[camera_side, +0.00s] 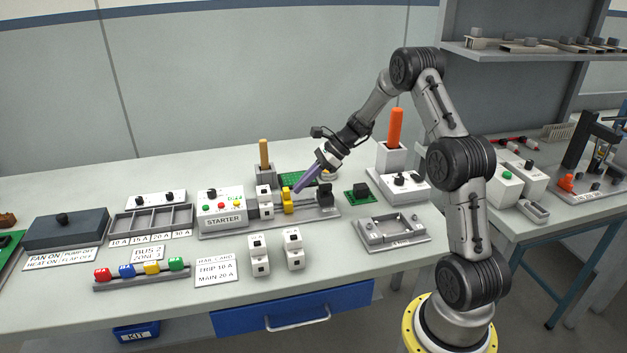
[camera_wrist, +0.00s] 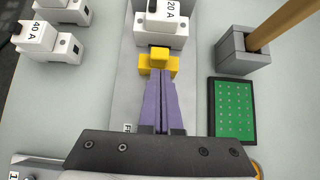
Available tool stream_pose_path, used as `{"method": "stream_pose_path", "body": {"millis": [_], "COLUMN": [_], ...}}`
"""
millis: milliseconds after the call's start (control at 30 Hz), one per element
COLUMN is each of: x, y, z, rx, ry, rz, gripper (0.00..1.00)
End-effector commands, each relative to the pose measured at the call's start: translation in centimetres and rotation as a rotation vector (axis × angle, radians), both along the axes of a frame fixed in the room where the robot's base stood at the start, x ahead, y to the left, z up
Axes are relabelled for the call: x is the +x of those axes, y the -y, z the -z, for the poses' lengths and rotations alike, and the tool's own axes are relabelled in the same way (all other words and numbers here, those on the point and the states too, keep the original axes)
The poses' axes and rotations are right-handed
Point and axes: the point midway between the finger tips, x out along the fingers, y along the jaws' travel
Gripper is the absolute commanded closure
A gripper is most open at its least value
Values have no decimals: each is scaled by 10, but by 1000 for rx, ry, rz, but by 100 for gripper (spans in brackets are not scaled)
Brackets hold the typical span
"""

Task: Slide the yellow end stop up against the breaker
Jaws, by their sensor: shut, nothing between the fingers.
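The yellow end stop (camera_side: 287,201) sits on the rail to the right of the white breaker in the side view. In the wrist view the end stop (camera_wrist: 159,60) is just below the breaker (camera_wrist: 164,22), which is marked 20 A. They are close together; I cannot tell whether they touch. The breaker (camera_side: 264,201) stands upright on the rail. My gripper (camera_side: 297,189) has purple fingers, shut and empty, with the tips at the end stop's side away from the breaker. The fingertips (camera_wrist: 160,76) overlap the end stop's near edge, and contact is unclear.
A black block (camera_side: 325,193) stands at the rail's right end. A grey holder with a wooden handle (camera_wrist: 240,50) and a green board (camera_wrist: 232,108) lie beside the rail. The STARTER box (camera_side: 222,209) is to its left. Two loose breakers (camera_side: 259,256) stand in front.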

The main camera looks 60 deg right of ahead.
Motion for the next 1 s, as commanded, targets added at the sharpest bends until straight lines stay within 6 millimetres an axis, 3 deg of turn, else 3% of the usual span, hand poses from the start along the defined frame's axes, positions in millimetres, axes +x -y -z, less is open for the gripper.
{"method": "stream_pose_path", "body": {"millis": [467,700,1000], "x": [5,24,25], "y": [-5,-25,-25], "z": [0,0,0], "rx": [0,1,0], "ry": [-1,-1,-1], "rz": [-2,-3,-1], "gripper": [100,100,100]}}
